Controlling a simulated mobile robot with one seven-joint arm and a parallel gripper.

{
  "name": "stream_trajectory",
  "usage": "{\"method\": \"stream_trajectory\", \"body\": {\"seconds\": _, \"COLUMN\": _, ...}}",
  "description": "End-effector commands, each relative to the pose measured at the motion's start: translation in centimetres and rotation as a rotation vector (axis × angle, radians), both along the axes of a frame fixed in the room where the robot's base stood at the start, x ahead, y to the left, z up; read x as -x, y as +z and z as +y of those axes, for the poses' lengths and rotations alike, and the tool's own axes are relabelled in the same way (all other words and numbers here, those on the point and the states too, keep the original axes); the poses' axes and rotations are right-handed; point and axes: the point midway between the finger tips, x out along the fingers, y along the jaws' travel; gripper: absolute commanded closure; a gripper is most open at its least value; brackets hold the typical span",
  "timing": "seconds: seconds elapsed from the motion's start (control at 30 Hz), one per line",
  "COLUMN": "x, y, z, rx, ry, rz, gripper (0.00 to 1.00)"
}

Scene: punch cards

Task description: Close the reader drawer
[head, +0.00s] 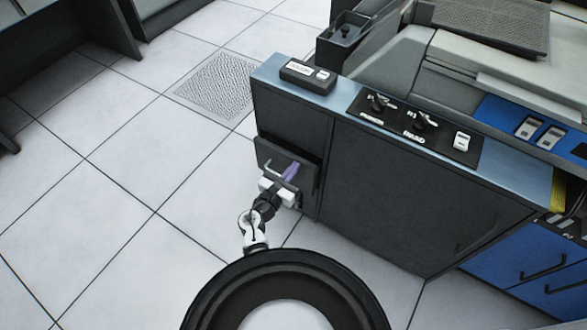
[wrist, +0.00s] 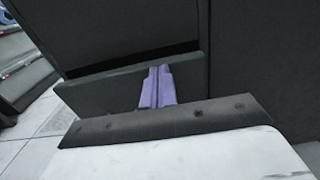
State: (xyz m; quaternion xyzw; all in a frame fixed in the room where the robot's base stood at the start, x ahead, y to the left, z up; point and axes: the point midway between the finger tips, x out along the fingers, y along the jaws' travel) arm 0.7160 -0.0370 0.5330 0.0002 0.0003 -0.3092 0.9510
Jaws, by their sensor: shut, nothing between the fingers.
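The reader drawer (head: 268,154) is a dark grey box low in the left end of the cabinet front. It stands out a little from the cabinet, with a dark gap above its front. In the wrist view the drawer front (wrist: 100,93) spans the middle, with the dark gap above. My gripper (head: 293,168) has purple fingers shut together and empty, at the drawer front. The fingers also show in the wrist view (wrist: 159,72), overlapping the front; whether they touch it I cannot tell. They hide part of the front.
The cabinet (head: 400,190) has a blue-grey top with a small black box (head: 307,74) and a switch panel (head: 415,125). Blue drawers (head: 535,270) stand at the right. The tiled floor (head: 125,165) at left is clear, with a perforated tile (head: 215,85).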

Motion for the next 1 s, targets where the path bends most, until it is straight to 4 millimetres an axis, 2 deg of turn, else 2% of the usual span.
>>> {"method": "stream_trajectory", "body": {"seconds": 0.27, "x": -0.1, "y": 0.0, "z": -0.1, "rx": 0.0, "ry": 0.0, "rz": 0.0, "gripper": 1.0}}
{"method": "stream_trajectory", "body": {"seconds": 0.5, "x": -2.1, "y": 0.0, "z": -1.5, "rx": 0.001, "ry": 0.0, "rz": 0.001, "gripper": 1.0}}
{"method": "stream_trajectory", "body": {"seconds": 1.0, "x": -2.0, "y": 0.0, "z": -1.5, "rx": 0.001, "ry": 0.0, "rz": 0.001, "gripper": 1.0}}
